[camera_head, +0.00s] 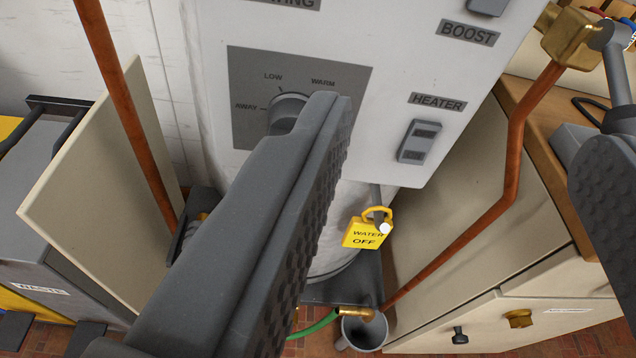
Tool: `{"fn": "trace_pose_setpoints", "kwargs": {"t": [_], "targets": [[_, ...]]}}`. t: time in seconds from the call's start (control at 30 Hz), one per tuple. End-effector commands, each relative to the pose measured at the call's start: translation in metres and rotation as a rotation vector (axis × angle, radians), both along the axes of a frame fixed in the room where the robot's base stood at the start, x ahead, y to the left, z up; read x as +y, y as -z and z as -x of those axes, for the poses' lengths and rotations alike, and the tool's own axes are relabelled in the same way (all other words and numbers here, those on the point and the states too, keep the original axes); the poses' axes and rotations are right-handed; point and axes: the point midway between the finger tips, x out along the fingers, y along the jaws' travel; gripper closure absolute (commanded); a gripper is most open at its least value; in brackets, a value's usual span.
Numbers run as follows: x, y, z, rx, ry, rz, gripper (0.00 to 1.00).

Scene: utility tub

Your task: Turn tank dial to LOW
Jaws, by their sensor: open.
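The tank dial (287,106) is a round grey knob on a dark grey plate (246,84) on the white tank panel. The labels AWAY, LOW and WARM stand around its left and upper side. My gripper (465,150) is open and empty. Its left finger lies across the picture with its tip in front of the dial's lower right part, hiding that part. I cannot tell whether it touches the knob. The right finger is at the right edge, well away from the dial. The knob's pointer is not clear, so its setting cannot be told.
A HEATER switch (419,141) and a BOOST label (468,32) are right of the dial. A yellow WATER OFF tag (367,231) hangs below the panel. Copper pipes run at left (124,105) and right (513,165). A beige board (100,180) stands at left.

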Motion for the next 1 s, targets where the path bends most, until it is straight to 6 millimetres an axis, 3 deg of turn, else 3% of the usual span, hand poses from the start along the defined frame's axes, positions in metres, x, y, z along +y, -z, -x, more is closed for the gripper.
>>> {"fn": "trace_pose_setpoints", "kwargs": {"t": [0.03,0.13,0.3,0.47,0.63,1.0], "targets": [[-0.002,0.028,-0.002,0.004,-0.029,-0.019,0.44],[0.007,0.069,0.000,-0.018,-0.105,-0.068,0.44],[0.024,0.107,0.011,-0.070,-0.204,-0.165,0.44],[0.033,0.116,0.018,-0.103,-0.245,-0.214,0.44],[0.037,0.118,0.012,-0.108,-0.254,-0.220,0.44],[0.051,0.119,-0.038,-0.108,-0.253,-0.219,0.44]]}}
